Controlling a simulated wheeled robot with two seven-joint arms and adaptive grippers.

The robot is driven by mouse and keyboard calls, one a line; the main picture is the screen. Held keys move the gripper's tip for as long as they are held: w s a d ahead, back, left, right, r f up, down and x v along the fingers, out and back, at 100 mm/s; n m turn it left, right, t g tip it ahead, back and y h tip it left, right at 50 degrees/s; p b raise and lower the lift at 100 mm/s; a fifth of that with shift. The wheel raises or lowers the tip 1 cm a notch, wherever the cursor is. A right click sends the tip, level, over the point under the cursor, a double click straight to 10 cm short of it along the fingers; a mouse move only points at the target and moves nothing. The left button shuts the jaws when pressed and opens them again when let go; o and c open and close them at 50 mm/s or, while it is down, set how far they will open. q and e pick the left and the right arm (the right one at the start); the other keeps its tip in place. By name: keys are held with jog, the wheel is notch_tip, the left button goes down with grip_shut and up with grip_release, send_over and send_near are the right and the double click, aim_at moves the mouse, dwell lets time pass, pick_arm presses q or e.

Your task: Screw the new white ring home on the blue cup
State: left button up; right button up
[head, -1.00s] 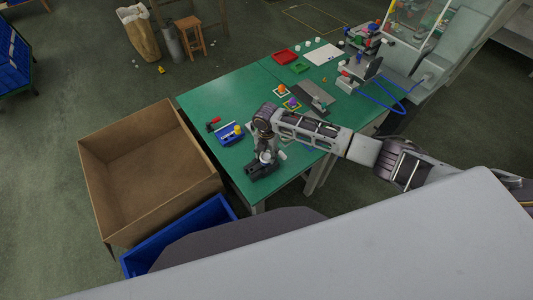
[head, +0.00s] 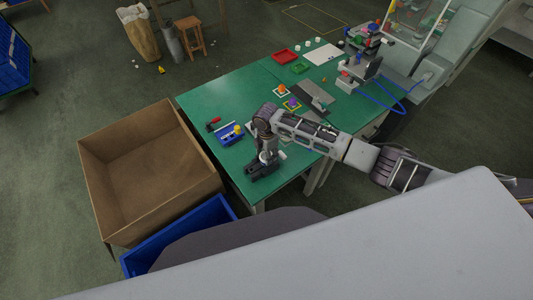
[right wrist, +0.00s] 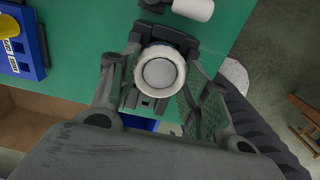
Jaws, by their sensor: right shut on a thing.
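The white ring (right wrist: 160,71) shows end-on in the right wrist view, with a pale grey disc inside it. My right gripper (right wrist: 160,80) is shut on the ring, one finger on each side. Beneath them is a dark clamp-like fixture (right wrist: 150,103), which also shows in the head view (head: 262,172) at the table's near corner. In the head view my right gripper (head: 266,155) is just above this fixture. No blue cup can be made out under the ring, so I cannot tell how the ring sits on it. My left gripper is not in view.
A blue block (head: 230,136) with a yellow piece stands beside the fixture on the green table (head: 225,95). A white cylinder (right wrist: 195,8) lies close to the fixture. A large cardboard box (head: 150,170) and a blue bin (head: 185,238) stand off the table's near left side.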

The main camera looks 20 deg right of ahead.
jog(key=shift+m, duration=0.5)
jog(key=o, duration=1.5)
jog(key=shift+o, duration=0.2)
jog(key=shift+r, duration=0.1)
notch_tip(320, 180, up, 12)
jog(key=shift+a, duration=0.15)
